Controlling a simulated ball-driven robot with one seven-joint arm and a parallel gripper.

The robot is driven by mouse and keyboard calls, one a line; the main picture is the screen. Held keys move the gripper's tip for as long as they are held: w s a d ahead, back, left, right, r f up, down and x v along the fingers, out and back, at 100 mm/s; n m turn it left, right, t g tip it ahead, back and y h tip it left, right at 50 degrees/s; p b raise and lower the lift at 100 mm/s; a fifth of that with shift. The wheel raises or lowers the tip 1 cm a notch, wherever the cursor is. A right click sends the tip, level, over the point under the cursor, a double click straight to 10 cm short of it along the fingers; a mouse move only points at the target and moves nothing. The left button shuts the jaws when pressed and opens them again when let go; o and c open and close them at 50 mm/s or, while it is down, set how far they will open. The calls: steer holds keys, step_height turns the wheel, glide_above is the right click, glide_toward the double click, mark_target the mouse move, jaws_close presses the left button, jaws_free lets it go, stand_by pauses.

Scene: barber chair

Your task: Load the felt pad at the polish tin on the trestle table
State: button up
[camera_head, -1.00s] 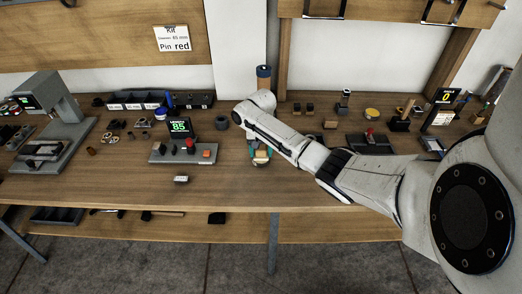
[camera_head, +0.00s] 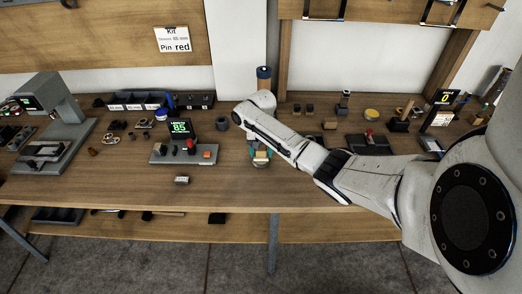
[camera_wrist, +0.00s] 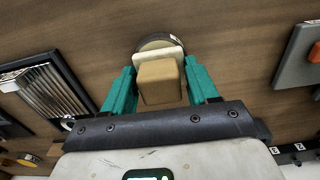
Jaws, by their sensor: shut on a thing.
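My gripper (camera_wrist: 162,86) has two teal fingers shut on the felt pad, a tan block (camera_wrist: 158,82) with a pale layer at its far end. It also shows small in the head view (camera_head: 261,155), low over the trestle table (camera_head: 120,187). A round, dark-rimmed thing (camera_wrist: 153,40), probably the polish tin, lies just beyond the pad in the wrist view, partly hidden by it. I cannot tell whether the pad touches it. In the head view my arm and gripper hide most of this spot.
A grey press (camera_head: 58,112) is at the far left. A yellow round container (camera_head: 371,114) and small blocks stand at the right. A ribbed tray (camera_wrist: 50,88) lies left in the wrist view. The front table strip is mostly clear.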

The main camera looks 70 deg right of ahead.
mark_target(261, 148)
steer(key=shift+r+p, duration=1.85)
steer(key=shift+r, duration=1.4)
